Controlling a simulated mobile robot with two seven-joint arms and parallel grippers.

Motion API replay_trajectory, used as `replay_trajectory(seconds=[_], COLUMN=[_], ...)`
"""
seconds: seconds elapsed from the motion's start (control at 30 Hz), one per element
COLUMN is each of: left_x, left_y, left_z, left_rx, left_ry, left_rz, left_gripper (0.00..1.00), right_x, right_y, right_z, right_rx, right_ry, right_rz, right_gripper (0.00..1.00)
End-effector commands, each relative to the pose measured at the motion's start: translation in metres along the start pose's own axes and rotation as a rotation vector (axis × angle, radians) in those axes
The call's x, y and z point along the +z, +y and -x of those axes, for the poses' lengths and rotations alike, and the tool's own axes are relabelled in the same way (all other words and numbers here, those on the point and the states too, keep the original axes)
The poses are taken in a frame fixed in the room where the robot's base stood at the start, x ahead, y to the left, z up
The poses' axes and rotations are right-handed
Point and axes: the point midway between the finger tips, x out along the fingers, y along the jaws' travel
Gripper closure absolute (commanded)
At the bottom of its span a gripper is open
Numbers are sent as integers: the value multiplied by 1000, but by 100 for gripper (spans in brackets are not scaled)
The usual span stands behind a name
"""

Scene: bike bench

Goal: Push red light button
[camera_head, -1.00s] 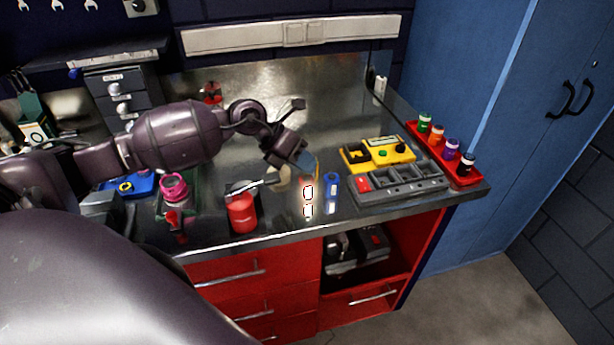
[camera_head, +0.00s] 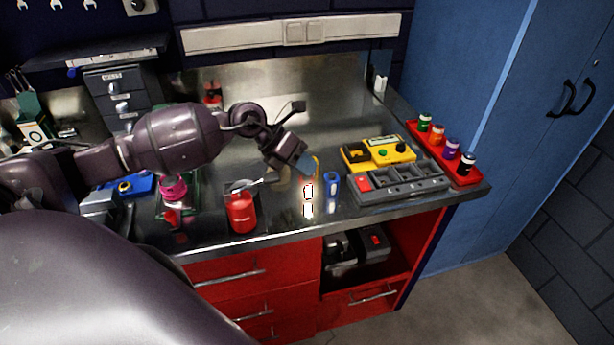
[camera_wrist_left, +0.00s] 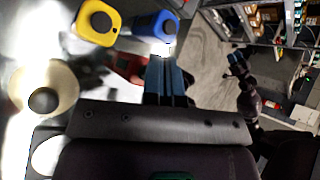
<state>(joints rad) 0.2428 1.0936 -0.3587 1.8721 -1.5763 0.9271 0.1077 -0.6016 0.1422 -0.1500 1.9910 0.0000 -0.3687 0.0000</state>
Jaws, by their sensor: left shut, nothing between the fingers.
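A small light with two bright white, red-edged patches (camera_head: 308,191) stands near the front edge of the bench. In the left wrist view a red body (camera_wrist_left: 125,68) shows beside my fingers, partly hidden by them. A yellow light (camera_wrist_left: 97,20) and a blue light (camera_wrist_left: 155,24) stand close by; the blue one also shows in the head view (camera_head: 332,190). My left gripper (camera_head: 308,168) is shut and empty, pointing down just above and behind the glowing light. I cannot tell whether it touches. My right gripper (camera_wrist_left: 237,62) appears small, away from the bench.
A red canister (camera_head: 242,212) stands left of the lights. A yellow tester box (camera_head: 379,153) and a grey compartment tray (camera_head: 402,185) lie to the right. A red rack (camera_head: 462,178) holds several bottles at the right edge. The bench behind the gripper is mostly clear.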

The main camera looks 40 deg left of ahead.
Motion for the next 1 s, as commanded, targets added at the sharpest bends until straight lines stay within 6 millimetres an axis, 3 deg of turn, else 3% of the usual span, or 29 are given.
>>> replay_trajectory(seconds=[1.0], left_x=[2], left_y=[-2], left_z=[3], left_rx=[1], left_ry=[-2], left_rz=[-2], left_gripper=[100], right_x=[-4], right_y=[0], right_z=[2], right_rx=[0], right_ry=[2], right_rz=[0], right_gripper=[57])
